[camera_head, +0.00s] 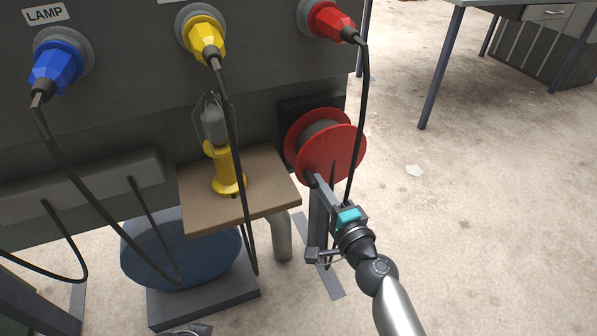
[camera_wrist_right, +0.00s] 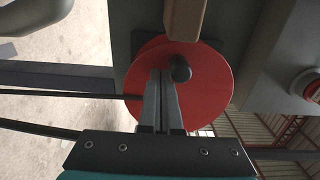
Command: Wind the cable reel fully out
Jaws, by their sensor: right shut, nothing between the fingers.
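The red cable reel (camera_head: 338,152) is mounted at the right end of the dark panel, its round flange facing out. It also fills the middle of the right wrist view (camera_wrist_right: 207,95). A short dark crank knob (camera_wrist_right: 180,70) stands out from the flange. My right gripper (camera_head: 318,187) reaches up to the lower left part of the reel. Its fingers (camera_wrist_right: 161,75) are shut with nothing between them, tips beside the knob. I cannot tell whether they touch it. My left gripper is not clearly in view.
A black cable (camera_head: 364,110) hangs from the red plug (camera_head: 330,20) past the reel and behind my right gripper. A yellow lamp (camera_head: 225,165) stands on a brown shelf (camera_head: 205,210) to the left. Open floor lies right.

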